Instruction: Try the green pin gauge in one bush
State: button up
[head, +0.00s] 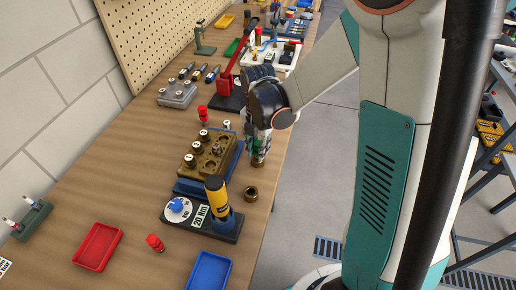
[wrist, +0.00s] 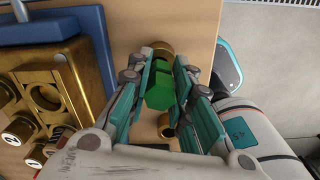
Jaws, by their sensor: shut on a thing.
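My gripper (wrist: 160,88) is shut on the green pin gauge (wrist: 160,92), which shows between the teal finger pads in the wrist view. In the head view my gripper (head: 258,143) is at the table's right edge and mostly hides the gauge. A brass bush (head: 258,160) is right under the fingers there. A second brass bush (head: 251,193) stands apart on the wood, nearer the camera. In the wrist view one brass piece (wrist: 162,47) shows beyond the gauge and another (wrist: 165,126) beside the fingers. I cannot tell whether the gauge's tip is inside a bush.
A brass block (head: 205,155) with numbered pins sits in a blue tray (head: 190,187) left of my gripper. A black stand with a yellow-handled tool (head: 217,195), a red tray (head: 97,244) and a blue tray (head: 209,272) are nearer. A red press (head: 228,82) stands behind.

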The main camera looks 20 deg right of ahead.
jog(key=shift+r+p, duration=1.45)
jog(key=shift+r, duration=0.85)
